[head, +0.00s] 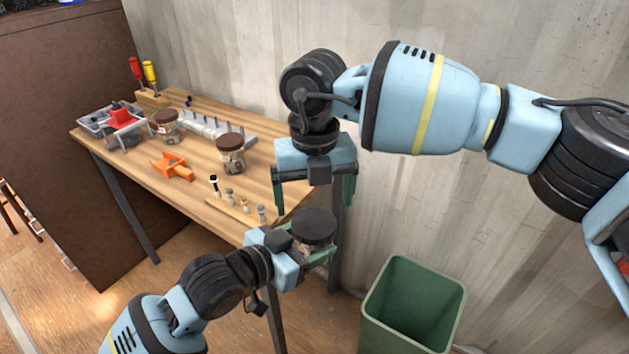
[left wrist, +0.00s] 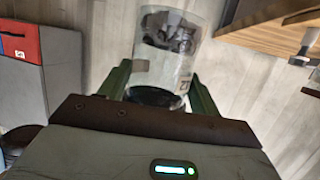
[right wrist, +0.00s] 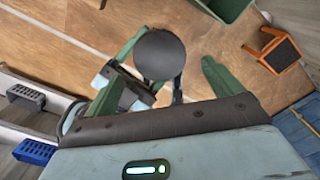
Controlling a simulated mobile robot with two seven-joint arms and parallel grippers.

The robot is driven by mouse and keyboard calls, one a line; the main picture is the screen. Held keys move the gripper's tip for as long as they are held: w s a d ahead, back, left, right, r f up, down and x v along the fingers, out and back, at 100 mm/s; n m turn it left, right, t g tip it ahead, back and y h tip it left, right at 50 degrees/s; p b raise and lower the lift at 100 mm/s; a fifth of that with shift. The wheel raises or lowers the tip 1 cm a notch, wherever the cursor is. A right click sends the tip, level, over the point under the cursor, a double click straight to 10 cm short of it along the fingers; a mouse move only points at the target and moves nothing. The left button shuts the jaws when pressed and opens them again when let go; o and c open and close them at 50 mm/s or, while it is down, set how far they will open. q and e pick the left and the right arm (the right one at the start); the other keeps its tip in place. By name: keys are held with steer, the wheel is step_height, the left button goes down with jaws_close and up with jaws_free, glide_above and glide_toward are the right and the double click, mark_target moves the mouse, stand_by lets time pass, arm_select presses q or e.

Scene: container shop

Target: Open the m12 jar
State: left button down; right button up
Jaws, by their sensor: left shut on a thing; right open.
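A glass jar with a dark round lid (head: 314,224) is held upright off the front right corner of the workbench. My left gripper (head: 308,252) is shut on the jar's body. My right gripper (head: 314,198) is open above the lid and points down.
The wooden workbench (head: 205,185) carries two more brown-lidded jars (head: 230,155) (head: 165,122), an orange part (head: 172,167), several bolts (head: 230,196), a grey tray (head: 95,122) and screwdrivers (head: 150,73). A green bin (head: 412,305) stands on the floor at the right.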

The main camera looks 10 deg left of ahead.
mark_target(315, 222)
steer(key=shift+f, duration=2.35)
steer(key=shift+c, duration=0.3)
steer(key=c, duration=1)
steer(key=shift+o, duration=0.2)
steer(key=n, duration=0.9)
steer(key=shift+n, duration=0.3)
steer(key=shift+r, duration=0.2)
steer(key=shift+r, duration=0.95)
